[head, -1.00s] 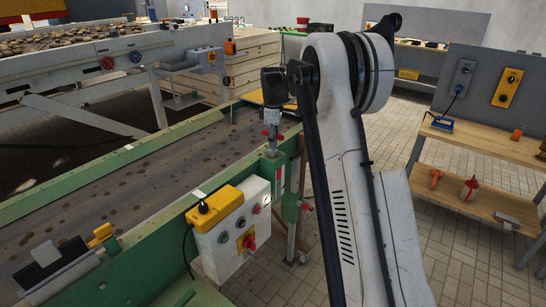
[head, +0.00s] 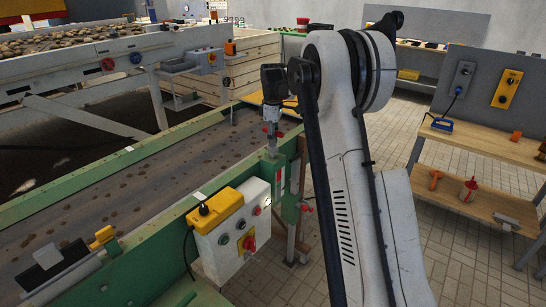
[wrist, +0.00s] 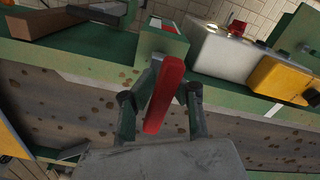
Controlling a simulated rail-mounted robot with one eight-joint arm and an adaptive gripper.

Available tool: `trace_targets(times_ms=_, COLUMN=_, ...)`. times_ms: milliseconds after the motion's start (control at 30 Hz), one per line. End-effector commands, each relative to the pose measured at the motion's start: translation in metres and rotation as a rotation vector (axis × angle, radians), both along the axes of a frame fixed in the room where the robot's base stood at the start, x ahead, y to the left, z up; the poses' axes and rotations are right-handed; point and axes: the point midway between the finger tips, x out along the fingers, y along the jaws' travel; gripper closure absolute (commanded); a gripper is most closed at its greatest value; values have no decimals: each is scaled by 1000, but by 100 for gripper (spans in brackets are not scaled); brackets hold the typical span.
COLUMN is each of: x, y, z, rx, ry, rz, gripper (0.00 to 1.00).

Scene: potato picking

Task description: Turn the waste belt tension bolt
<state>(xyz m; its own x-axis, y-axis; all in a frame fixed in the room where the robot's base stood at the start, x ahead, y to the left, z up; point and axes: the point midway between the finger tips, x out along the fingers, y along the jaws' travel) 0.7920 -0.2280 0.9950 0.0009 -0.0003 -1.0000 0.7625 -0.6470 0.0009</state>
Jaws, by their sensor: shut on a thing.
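The tension bolt shows as a red bar-shaped handle (wrist: 165,95) in the wrist view, standing by the green belt frame. In the head view its small red ends (head: 279,134) show at the far right corner of the waste belt (head: 130,185). My gripper (head: 271,128) is above the bolt, pointing down. In the wrist view my gripper's dark fingers (wrist: 158,103) are on both sides of the red handle, shut on it. The bolt's shaft is hidden.
A white control box with a yellow top (head: 232,225) is fixed to the near side of the green frame. A wooden workbench (head: 490,143) stands at the right. A sorting table with potatoes (head: 100,60) is at the back left. Tiled floor is clear at lower right.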

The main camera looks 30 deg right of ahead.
Motion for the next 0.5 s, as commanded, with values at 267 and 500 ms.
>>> trace_targets(times_ms=267, x=0, y=0, z=13, rx=0, ry=0, rz=0, gripper=100)
trace_targets(times_ms=500, x=0, y=0, z=24, rx=0, ry=0, rz=0, gripper=100)
